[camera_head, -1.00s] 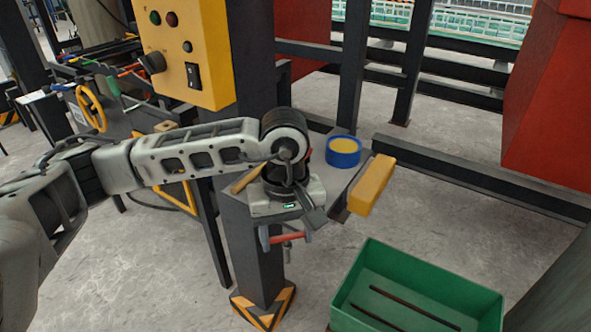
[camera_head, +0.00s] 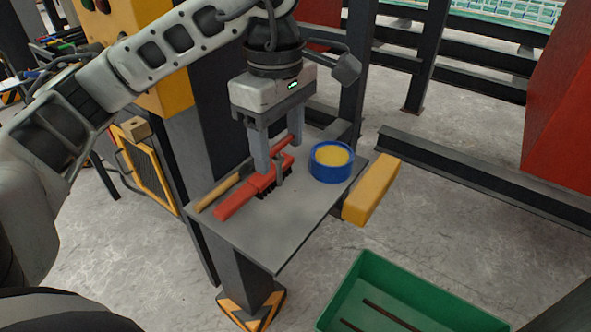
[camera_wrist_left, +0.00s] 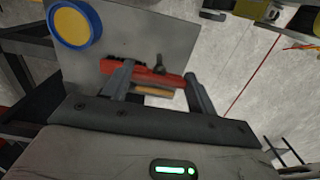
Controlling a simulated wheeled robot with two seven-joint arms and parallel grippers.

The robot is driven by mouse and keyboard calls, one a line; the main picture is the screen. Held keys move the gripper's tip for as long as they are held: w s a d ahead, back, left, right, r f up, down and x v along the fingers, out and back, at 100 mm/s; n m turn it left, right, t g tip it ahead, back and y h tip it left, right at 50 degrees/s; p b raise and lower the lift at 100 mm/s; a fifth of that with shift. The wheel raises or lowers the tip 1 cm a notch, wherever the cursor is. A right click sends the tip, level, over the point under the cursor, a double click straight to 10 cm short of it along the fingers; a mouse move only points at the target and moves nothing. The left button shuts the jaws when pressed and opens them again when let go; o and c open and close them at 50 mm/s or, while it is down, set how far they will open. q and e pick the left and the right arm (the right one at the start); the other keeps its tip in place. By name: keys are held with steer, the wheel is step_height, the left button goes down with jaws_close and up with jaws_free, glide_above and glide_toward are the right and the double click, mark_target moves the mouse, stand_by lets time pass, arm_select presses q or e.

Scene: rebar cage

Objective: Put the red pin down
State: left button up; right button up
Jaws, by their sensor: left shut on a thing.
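My left gripper (camera_head: 279,150) is over the small grey table (camera_head: 285,235), fingers pointing down. It is shut on the red pin (camera_head: 284,146), a red bar across the fingers with a grey shank hanging down. The shank's lower end is close to the tabletop or the red brush; I cannot tell whether it touches. In the left wrist view, red shows between the fingers (camera_wrist_left: 157,85), with a dark knob. There, pin and brush overlap and are hard to separate. My right gripper is not in view.
A red brush (camera_head: 236,196) with dark bristles lies under the gripper, beside a wooden handle (camera_head: 218,192). A blue-rimmed yellow roll (camera_head: 331,161) stands to the right. A yellow block (camera_head: 371,190) is at the table's right edge. A green bin (camera_head: 440,295) is below. The front tabletop is clear.

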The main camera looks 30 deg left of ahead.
mark_target(276, 154)
arm_select(q)
steer(key=f, duration=0.4)
steer(key=shift+s+f+b, duration=0.35)
steer(key=shift+f+b, duration=0.05)
step_height(276, 154, down, 4)
steer(key=shift+f, duration=0.4)
steer(key=o, duration=1.1)
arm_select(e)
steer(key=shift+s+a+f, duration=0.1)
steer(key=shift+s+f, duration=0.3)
arm_select(q)
steer(key=shift+r, duration=0.1)
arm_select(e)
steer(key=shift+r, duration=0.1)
